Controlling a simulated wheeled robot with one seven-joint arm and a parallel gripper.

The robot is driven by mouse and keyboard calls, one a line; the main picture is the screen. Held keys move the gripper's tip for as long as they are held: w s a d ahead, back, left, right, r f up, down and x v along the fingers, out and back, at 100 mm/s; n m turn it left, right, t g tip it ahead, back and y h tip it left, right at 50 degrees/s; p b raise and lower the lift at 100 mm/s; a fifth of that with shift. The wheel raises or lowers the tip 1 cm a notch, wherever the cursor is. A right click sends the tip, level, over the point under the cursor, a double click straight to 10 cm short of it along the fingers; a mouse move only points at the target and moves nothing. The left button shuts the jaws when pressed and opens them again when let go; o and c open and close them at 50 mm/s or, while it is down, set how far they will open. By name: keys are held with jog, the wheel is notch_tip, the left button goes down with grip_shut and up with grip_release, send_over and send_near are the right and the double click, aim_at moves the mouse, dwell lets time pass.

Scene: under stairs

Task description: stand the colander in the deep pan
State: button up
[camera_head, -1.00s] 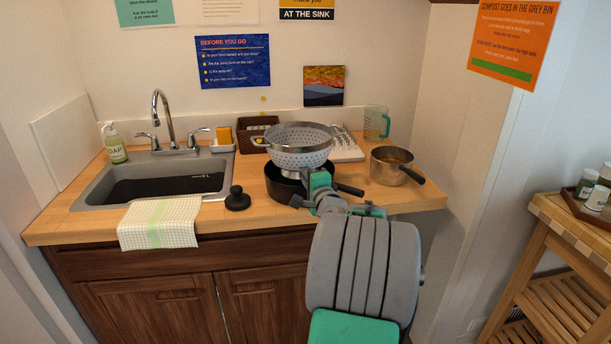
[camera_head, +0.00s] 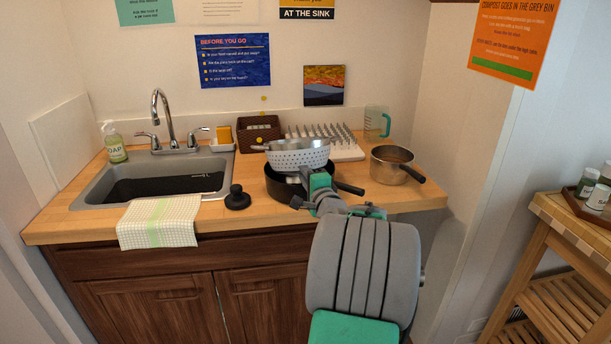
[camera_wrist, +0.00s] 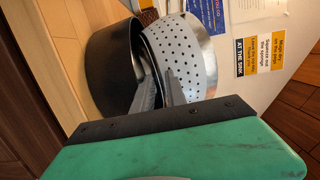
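The pale perforated colander (camera_head: 299,159) sits low over the dark deep pan (camera_head: 278,187), its rim about level in the head view. Its base is hidden behind the pan's rim, so I cannot tell how deep it is seated. In the wrist view the colander (camera_wrist: 184,58) lies against the open side of the pan (camera_wrist: 107,65), with the picture turned sideways. My gripper (camera_head: 306,180) is at the near right side of both. In the wrist view its two fingers (camera_wrist: 160,88) appear apart, close to the colander's lower wall and the pan rim.
A steel saucepan (camera_head: 392,166) stands right of the deep pan, whose handle (camera_head: 350,189) points right. A spiked drying rack (camera_head: 346,151), a brown basket (camera_head: 258,136) and a measuring jug (camera_head: 377,123) are behind. A black knobbed object (camera_head: 237,199) and the sink (camera_head: 104,177) are left.

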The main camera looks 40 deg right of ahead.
jog(key=shift+s+a+r, duration=0.1)
jog(key=shift+s+r, duration=0.05)
jog(key=shift+s, duration=0.25)
jog(key=b+v, duration=0.1)
jog(key=v, duration=1)
jog(key=w+a+f+n+g+y, duration=0.2)
jog(key=a+f+n+y, duration=0.15)
jog(key=a, duration=0.45)
jog(key=w+a+f+n+g+y, duration=0.1)
jog(key=a+f+n+g+y, duration=0.1)
jog(key=a+f+n, duration=0.45)
jog(key=w+a+f+n+g+y, duration=0.1)
jog(key=w+a+n+g+y, duration=0.15)
jog(key=a, duration=0.65)
jog(key=s+a+f+n+g, duration=0.3)
jog(key=s+a+n+g, duration=0.1)
jog(key=s, duration=0.4)
jog(key=s+a+f+n+g, duration=0.3)
jog(key=s+a+n, duration=0.4)
jog(key=s+a, duration=0.1)
jog(key=shift+s+a+f+g+h, duration=0.2)
jog(key=shift+s+a+g+h, duration=0.15)
jog(key=shift+a, duration=0.35)
